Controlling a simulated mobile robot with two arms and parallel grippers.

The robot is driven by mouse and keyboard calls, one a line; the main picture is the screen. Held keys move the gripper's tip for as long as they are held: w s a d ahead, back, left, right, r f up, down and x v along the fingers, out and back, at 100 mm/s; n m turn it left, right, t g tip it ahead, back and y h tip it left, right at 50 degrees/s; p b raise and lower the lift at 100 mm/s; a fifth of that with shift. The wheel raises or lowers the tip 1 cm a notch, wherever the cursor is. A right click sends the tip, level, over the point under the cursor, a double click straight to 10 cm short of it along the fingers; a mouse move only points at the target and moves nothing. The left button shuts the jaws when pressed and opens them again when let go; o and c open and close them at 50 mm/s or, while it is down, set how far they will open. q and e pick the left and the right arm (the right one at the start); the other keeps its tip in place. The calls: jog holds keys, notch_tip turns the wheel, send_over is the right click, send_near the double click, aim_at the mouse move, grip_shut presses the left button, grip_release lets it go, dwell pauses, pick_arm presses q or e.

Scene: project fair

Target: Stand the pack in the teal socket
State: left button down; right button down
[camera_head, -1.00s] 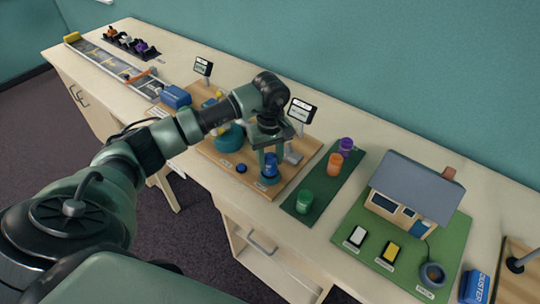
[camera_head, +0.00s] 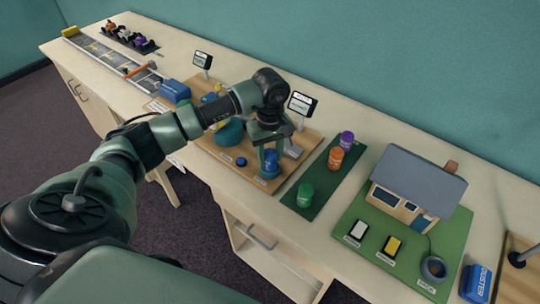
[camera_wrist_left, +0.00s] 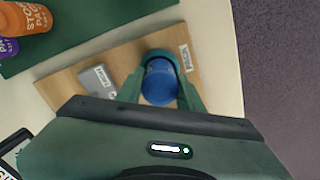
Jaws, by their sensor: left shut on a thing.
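The blue pack (camera_head: 271,163) is upright between the fingers of my left gripper (camera_head: 270,152), which is shut on it. In the left wrist view the pack (camera_wrist_left: 160,84) shows its round blue top between the two gripper fingers (camera_wrist_left: 160,92). The teal socket (camera_wrist_left: 160,54) shows as a round rim curving around the far side of the pack, near the edge of the wooden board. The pack is at the socket, but its lower end is hidden, so I cannot tell how deep it sits. My right gripper is not in view.
Green (camera_head: 305,194), orange (camera_head: 335,158) and purple (camera_head: 347,140) packs stand on a dark green mat beside the wooden board (camera_head: 213,153). A small display (camera_head: 302,104) stands behind my gripper. A model house (camera_head: 417,185) stands farther right.

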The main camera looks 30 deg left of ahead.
aim_at(270, 151)
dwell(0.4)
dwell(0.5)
pick_arm(q)
jog(key=shift+f+b, duration=0.1)
jog(key=shift+b, duration=0.3)
jog(key=shift+f+b, duration=0.45)
jog(key=shift+f, duration=0.1)
jog(key=c, duration=1.2)
grip_release()
jog(key=shift+r, duration=0.1)
jog(key=shift+r+p, duration=2.95)
jog(key=shift+r, duration=2.55)
